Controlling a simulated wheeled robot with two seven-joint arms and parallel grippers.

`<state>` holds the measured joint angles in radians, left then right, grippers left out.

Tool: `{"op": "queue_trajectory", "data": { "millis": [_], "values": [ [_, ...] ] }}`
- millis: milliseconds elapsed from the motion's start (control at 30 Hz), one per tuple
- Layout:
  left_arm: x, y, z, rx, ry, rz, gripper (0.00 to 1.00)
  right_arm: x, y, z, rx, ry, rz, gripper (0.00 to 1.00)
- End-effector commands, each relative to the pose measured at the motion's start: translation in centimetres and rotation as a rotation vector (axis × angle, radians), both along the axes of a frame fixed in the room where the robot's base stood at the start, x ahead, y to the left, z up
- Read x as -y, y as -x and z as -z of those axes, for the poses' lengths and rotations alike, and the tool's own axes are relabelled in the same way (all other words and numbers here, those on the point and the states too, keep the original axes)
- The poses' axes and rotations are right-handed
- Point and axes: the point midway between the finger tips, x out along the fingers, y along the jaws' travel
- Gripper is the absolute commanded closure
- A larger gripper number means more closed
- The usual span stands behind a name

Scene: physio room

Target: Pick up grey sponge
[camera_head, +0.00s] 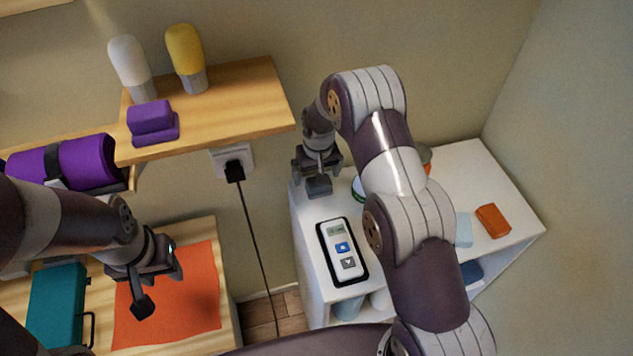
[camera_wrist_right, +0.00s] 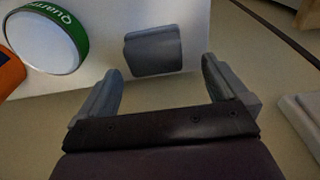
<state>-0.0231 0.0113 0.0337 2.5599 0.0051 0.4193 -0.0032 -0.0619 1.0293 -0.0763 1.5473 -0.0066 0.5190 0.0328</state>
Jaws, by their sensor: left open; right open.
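The grey sponge (camera_wrist_right: 153,52) is a small block lying near the edge of the white cabinet top, seen ahead of and between my right fingers in the right wrist view. In the head view the sponge (camera_head: 319,187) shows just below my right gripper (camera_head: 317,165). My right gripper is open and empty; its fingers also show in the right wrist view (camera_wrist_right: 162,85), one on each side, with the sponge apart from them. My left gripper (camera_head: 158,288) is open and empty over the orange cloth (camera_head: 190,315), far from the sponge.
The white cabinet (camera_head: 465,165) also holds a black-and-white device (camera_head: 342,252), an orange block (camera_head: 493,220) and a light blue block (camera_head: 463,230). A green-rimmed round tin (camera_wrist_right: 45,38) is left of the sponge in the wrist view. A wall socket (camera_head: 232,160) is nearby.

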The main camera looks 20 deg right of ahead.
Motion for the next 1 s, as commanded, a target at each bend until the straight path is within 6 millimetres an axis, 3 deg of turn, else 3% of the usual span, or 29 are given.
{"op": "queue_trajectory", "data": {
  "millis": [67, 200, 433, 467, 600, 633, 1000],
  "values": [
    [0.0, 0.0, -1.5, 0.001, 0.0, 0.0, 0.57, 0.2, 0.4, 1.0, -0.007, 0.0, 0.001, 0.0],
    [0.0, 0.0, -1.7, 0.001, 0.0, 0.0, 0.57, 0.3, 0.1, 3.4, -0.003, 0.0, 0.001, 0.0],
    [0.0, 0.0, -1.6, 0.0, 0.0, 0.0, 0.57, 0.2, 0.0, 3.8, 0.0, 0.0, 0.001, 0.0],
    [0.0, 0.0, -1.6, 0.0, 0.0, 0.0, 0.57, 0.2, 0.0, 3.8, -0.001, 0.0, 0.001, 0.06],
    [0.0, 0.0, -1.6, 0.0, 0.0, 0.0, 0.57, 0.2, 0.0, 3.8, -0.001, 0.0, 0.001, 0.52],
    [0.0, 0.0, -1.6, 0.0, 0.0, 0.0, 0.57, 0.2, 0.0, 3.8, -0.001, 0.0, 0.001, 0.56],
    [0.0, 0.0, -1.2, 0.001, 0.0, 0.0, 0.57, 0.2, 0.0, 3.3, 0.0, 0.0, 0.001, 0.56]
  ]
}}
